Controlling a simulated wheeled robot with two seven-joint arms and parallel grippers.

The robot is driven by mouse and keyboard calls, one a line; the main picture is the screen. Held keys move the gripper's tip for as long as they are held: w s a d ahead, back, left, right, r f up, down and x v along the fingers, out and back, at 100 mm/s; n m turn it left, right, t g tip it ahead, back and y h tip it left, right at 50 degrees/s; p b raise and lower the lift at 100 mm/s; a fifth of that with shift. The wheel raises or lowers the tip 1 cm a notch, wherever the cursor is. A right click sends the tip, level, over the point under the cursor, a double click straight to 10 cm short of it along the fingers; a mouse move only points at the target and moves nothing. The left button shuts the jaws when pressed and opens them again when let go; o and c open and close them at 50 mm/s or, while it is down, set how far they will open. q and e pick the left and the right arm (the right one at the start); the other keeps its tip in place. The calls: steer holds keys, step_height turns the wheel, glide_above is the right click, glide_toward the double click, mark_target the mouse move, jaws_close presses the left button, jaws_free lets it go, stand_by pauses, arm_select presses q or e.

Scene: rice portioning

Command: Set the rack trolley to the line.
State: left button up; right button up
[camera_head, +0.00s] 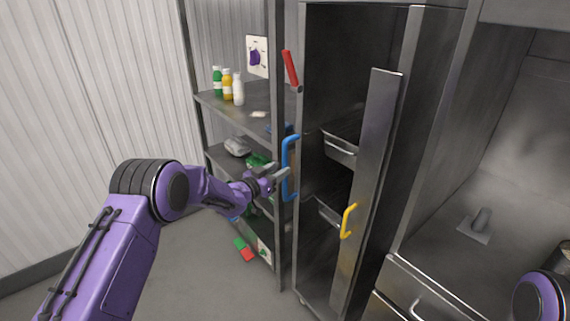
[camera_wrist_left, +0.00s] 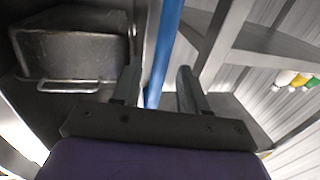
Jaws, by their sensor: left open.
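The tall steel rack trolley (camera_head: 303,240) stands at centre in the head view, with metal trays (camera_head: 340,150) on its inner levels. A blue handle (camera_head: 285,155) is mounted upright on its left edge. My left gripper (camera_head: 280,175) is open at the blue handle's mid-height. In the left wrist view the blue handle (camera_wrist_left: 166,45) runs between the two open fingers (camera_wrist_left: 158,82), and a metal tray (camera_wrist_left: 75,55) shows at left. I cannot tell whether the fingers touch the handle. My right gripper is not in view; only a part of my right arm shows at lower right.
A shelf unit (camera_head: 240,112) with bottles (camera_head: 238,90) stands left of the trolley. A red handle (camera_head: 290,69) and a yellow handle (camera_head: 348,221) are nearby. A steel counter (camera_head: 455,260) is at right. Small green and red items (camera_head: 244,249) lie low near the shelf.

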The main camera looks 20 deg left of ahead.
mark_target(283, 167)
arm_select(q)
steer(key=shift+x, duration=1.95)
jaws_close()
steer(key=shift+f, duration=0.1)
